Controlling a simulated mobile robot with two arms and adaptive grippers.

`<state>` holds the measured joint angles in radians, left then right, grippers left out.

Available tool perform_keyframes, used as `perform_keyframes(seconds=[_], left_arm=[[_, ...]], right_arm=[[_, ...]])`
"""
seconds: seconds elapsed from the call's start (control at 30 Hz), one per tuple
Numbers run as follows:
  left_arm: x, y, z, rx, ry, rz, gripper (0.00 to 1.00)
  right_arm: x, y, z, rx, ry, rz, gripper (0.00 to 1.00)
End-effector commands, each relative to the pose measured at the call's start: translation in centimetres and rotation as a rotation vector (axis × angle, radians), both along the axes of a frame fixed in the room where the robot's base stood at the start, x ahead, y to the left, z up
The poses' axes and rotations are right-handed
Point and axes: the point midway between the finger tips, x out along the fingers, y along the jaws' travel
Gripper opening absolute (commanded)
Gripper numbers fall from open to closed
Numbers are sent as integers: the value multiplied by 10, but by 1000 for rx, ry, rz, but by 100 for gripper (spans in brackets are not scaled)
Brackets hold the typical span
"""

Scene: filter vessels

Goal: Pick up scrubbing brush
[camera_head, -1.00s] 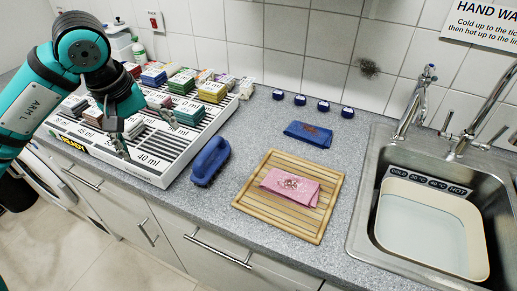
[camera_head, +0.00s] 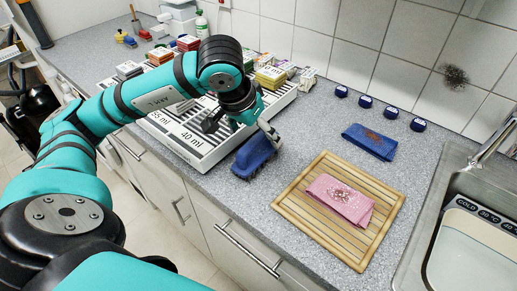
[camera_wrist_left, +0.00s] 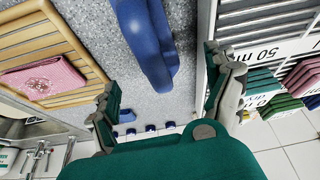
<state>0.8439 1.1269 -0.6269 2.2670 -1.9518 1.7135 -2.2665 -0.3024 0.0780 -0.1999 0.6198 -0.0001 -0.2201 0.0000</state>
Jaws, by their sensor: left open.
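The blue scrubbing brush (camera_head: 252,160) lies on the grey speckled worktop, between the white tray and the wooden slatted board. My left gripper (camera_head: 241,126) is just behind and above it, and one finger overlaps the brush's far end in the head view. In the left wrist view, the brush (camera_wrist_left: 146,42) lies beyond the spread fingers of my left gripper (camera_wrist_left: 165,95), roughly in line with the gap between them. Nothing is held. I cannot tell whether a finger touches the brush. My right gripper is not in view.
The white tray (camera_head: 196,158) with several coloured packs stands left of the brush. The wooden board (camera_head: 315,225) carries a folded pink cloth (camera_head: 341,200). A blue cloth (camera_head: 370,141) and several dark-blue caps (camera_head: 391,112) lie behind. The sink (camera_head: 440,200) is at the right.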

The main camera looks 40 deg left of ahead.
Motion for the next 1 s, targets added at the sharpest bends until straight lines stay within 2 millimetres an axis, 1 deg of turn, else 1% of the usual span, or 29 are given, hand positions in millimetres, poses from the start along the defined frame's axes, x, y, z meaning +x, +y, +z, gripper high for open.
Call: perform_keyframes(seconds=[0.03,0.27,0.4,0.53,0.63,0.83,0.87,1.0], left_arm=[[2,0,-6,-1,4,0,87],[7,-2,-20,-1,4,0,87],[12,-5,-40,-2,6,0,87],[19,-4,-56,-1,3,1,87],[21,-4,-61,-1,2,1,87],[22,-4,-61,0,0,1,87],[22,-4,-61,0,0,1,84],[22,-4,-61,0,0,1,66]], right_arm=[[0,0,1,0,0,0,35],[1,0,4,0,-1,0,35],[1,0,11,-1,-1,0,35],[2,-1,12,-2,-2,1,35],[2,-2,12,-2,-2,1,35],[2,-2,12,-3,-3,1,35],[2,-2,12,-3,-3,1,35],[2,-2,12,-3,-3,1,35]])
